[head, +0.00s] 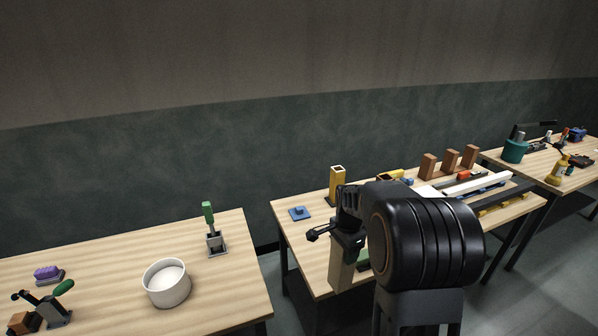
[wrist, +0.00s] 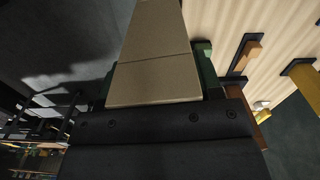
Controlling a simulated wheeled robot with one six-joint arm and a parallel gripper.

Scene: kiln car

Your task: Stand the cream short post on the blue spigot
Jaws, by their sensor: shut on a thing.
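A cream short post (head: 341,272) hangs upright below my gripper (head: 348,248) in the head view, near the front edge of the middle table. My gripper is shut on it. In the wrist view the post (wrist: 153,45) runs up from between the green-edged jaws (wrist: 155,88). The blue spigot (head: 299,212), a small square plate with a short raised peg, sits at the back left of the middle table, apart from the post and bare. My arm hides part of the table.
A yellow hollow post (head: 337,184) stands right of the spigot on a dark base. Several brown blocks (head: 428,166) and long bars (head: 478,184) lie farther right. The left table holds a white bowl (head: 166,283) and a green-handled clamp (head: 213,232). A gap separates the tables.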

